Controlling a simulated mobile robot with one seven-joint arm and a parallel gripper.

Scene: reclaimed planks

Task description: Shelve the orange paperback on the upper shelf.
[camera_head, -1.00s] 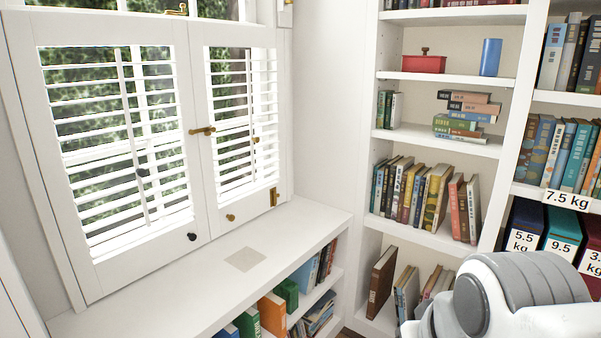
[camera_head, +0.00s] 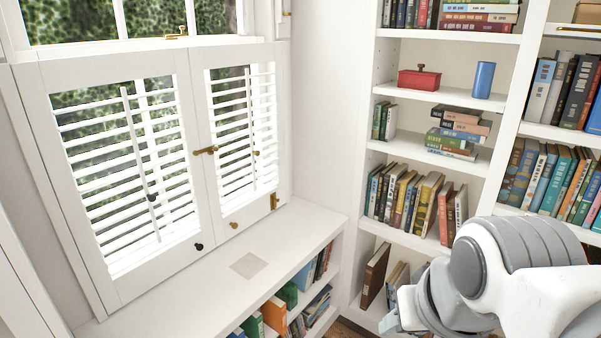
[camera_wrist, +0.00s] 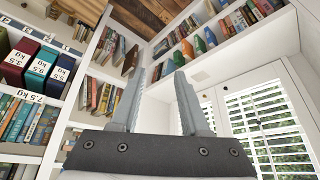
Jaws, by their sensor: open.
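An orange book (camera_head: 273,314), likely the orange paperback, stands between green books in the low bookcase under the window, cut by the bottom edge of the head view. An orange spine also shows in the wrist view (camera_wrist: 200,46). My gripper (camera_wrist: 160,75) is open and empty, its two grey fingers spread apart, well away from the orange book. In the head view my arm covers the bottom right and the fingers cannot be made out. Tall bookcase shelves (camera_head: 437,94) stand at the right; which one is the upper shelf is unclear.
A red lidded box (camera_head: 419,78) and a blue cup (camera_head: 483,80) share one shelf, with free room between. Stacked books (camera_head: 458,132) lie below. The white window bench (camera_head: 200,293) is clear except for a flat beige square (camera_head: 249,265). Weight-labelled boxes (camera_wrist: 40,68) show in the wrist view.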

